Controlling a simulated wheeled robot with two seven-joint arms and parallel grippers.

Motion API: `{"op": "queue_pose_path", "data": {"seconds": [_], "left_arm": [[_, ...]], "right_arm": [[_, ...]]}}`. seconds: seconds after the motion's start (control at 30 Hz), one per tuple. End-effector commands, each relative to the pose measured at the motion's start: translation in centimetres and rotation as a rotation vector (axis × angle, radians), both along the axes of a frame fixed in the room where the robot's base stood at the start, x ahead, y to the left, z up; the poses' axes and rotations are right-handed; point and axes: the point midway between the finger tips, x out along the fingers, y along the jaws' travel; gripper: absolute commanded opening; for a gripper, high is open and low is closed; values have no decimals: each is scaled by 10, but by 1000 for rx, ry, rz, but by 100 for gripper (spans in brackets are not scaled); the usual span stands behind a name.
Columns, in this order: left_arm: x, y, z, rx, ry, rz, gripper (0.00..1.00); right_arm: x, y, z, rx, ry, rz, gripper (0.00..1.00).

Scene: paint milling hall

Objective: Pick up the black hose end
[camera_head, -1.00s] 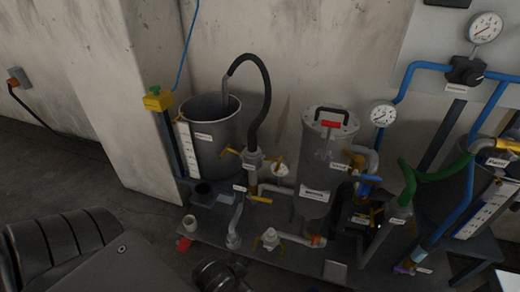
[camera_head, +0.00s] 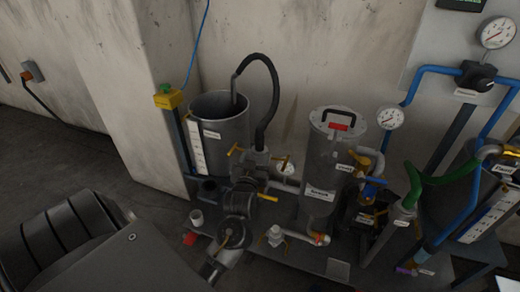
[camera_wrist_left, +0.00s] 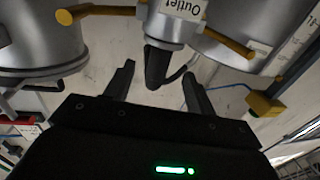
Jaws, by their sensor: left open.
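The black hose (camera_head: 272,88) arches up from the open grey tank (camera_head: 222,128) and comes down to an outlet fitting with yellow handles. In the left wrist view the dark hose end (camera_wrist_left: 157,68) sits at the fitting labelled "Outlet" (camera_wrist_left: 172,22). My left gripper (camera_wrist_left: 160,88) is open, with one finger on each side of the hose end in that picture; I see no clear contact. In the head view my left arm reaches up in front of the fitting, and the fingers (camera_head: 247,165) are hard to make out there. My right gripper is not in view.
A grey lidded vessel (camera_head: 333,150) stands right of the fitting, with a pressure gauge (camera_head: 390,118) beside it. A yellow box with a green button (camera_head: 168,97) is left of the tank. Pipes and valves crowd the skid; open floor lies at the left.

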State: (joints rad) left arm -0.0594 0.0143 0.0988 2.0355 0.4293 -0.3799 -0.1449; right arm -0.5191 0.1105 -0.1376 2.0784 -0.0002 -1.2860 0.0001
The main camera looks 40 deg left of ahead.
Motion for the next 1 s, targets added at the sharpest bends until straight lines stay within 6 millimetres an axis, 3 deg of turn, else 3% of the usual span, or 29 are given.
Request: {"op": "queue_pose_path", "data": {"seconds": [0.13, 0.37, 0.5, 0.7, 1.0], "left_arm": [[15, 8, 0, 2, 0, -1, 55], [21, 11, -1, 0, 1, -2, 55], [37, 20, -4, 3, 1, -1, 55], [59, 33, -6, 1, 2, -1, 55], [64, 35, -5, 0, 1, -2, 55]], "right_arm": [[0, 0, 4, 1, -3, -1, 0], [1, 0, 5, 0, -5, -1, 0], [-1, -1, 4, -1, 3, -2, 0], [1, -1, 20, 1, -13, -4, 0], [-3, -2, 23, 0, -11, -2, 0]]}}
